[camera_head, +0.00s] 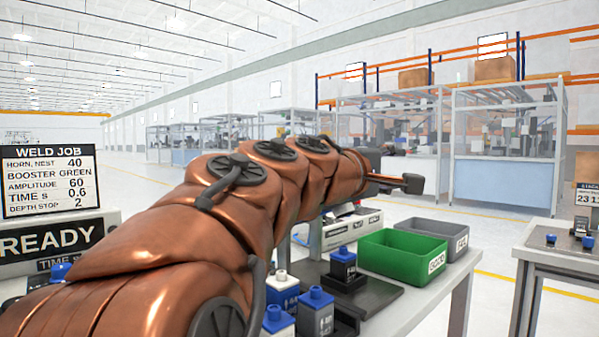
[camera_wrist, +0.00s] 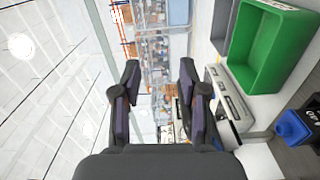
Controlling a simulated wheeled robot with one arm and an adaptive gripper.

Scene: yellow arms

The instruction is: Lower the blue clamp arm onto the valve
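I cannot make out a clear blue clamp arm or a valve in either view. The nearest blue parts are a blue-capped dark block (camera_head: 343,263) on a dark base behind my arm, and blue-topped blocks (camera_head: 316,308) at the lower middle. In the wrist view a blue-capped dark block (camera_wrist: 294,127) shows at the right edge. My gripper (camera_head: 408,184) is raised above and beyond the bench, pointing right. In the wrist view my gripper (camera_wrist: 159,85) has its fingers apart with nothing between them. My arm hides part of the bench.
A green bin (camera_head: 405,257) and a grey bin (camera_head: 440,230) stand on the bench's far right. A weld-job screen (camera_head: 48,180) with a READY panel (camera_head: 50,240) is at left.

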